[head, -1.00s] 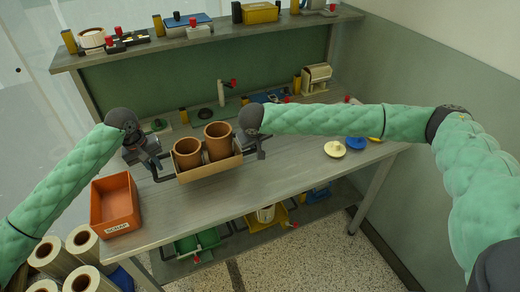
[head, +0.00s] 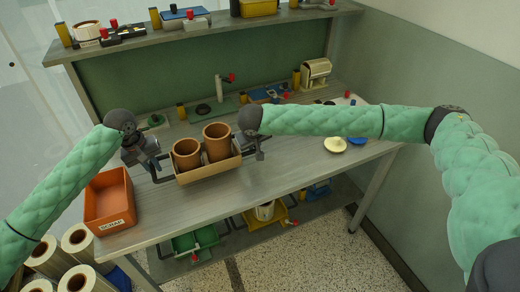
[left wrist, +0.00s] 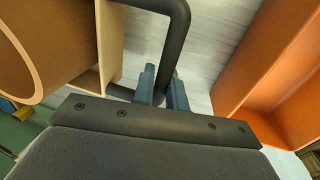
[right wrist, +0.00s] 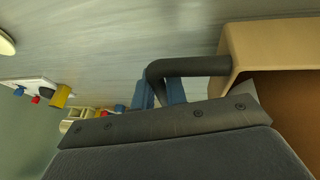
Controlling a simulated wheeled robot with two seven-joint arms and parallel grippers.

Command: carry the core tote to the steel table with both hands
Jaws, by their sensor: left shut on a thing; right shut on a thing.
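The core tote (head: 209,171) is a tan open box with a dark bar handle at each end, and it holds two brown cardboard cores (head: 217,142). It is over the steel table (head: 290,172); I cannot tell whether its bottom touches the top. My left gripper (head: 152,167) is shut on the left handle, which shows between the blue fingers in the left wrist view (left wrist: 163,85). My right gripper (head: 256,150) is shut on the right handle, seen between the fingers in the right wrist view (right wrist: 160,92).
An orange scrap bin (head: 109,201) stands close to the left of the tote. A vise-like tan device (head: 315,73) and small fixtures line the back. Paper rolls (head: 77,240) stand at the lower left. The tabletop in front is clear.

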